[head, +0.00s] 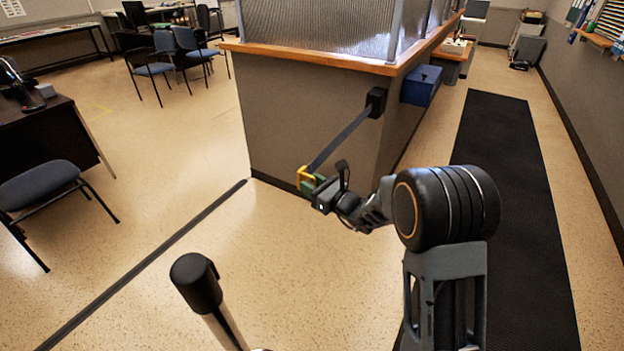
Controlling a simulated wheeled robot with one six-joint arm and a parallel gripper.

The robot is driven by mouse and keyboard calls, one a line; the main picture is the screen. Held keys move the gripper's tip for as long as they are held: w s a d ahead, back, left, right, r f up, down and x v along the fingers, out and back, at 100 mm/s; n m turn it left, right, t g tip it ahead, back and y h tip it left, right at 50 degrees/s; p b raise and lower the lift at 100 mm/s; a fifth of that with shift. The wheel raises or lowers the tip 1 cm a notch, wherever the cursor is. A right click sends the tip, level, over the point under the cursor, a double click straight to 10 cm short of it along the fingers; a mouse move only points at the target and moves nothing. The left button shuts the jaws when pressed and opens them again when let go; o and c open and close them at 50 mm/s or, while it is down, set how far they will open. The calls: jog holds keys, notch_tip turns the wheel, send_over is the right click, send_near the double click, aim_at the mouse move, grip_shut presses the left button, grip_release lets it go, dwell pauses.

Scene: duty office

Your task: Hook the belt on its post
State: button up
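The dark belt (342,140) runs taut from a black wall unit (376,102) on the counter's end, slanting down and left to its yellow end piece (305,176). My gripper (317,184) is at that end and appears shut on it, with a green part showing between the fingers and the yellow piece. The fingers are small in view and partly hidden. The post (197,285) stands upright in the near foreground, left of my gripper, with a black cap and a pale metal shaft. The belt end is apart from the post. The post's lower part is out of frame.
The grey counter (300,115) with a wooden top stands behind the belt. A dark floor strip (150,260) crosses the floor at left. A desk (45,140) and chair (42,190) are at far left. A black mat (510,210) lies at right. Floor around the post is clear.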

jog(key=shift+d, duration=0.2)
jog(key=v, duration=1.5)
jog(key=shift+s+d, duration=0.25)
dwell(0.8)
dwell(0.7)
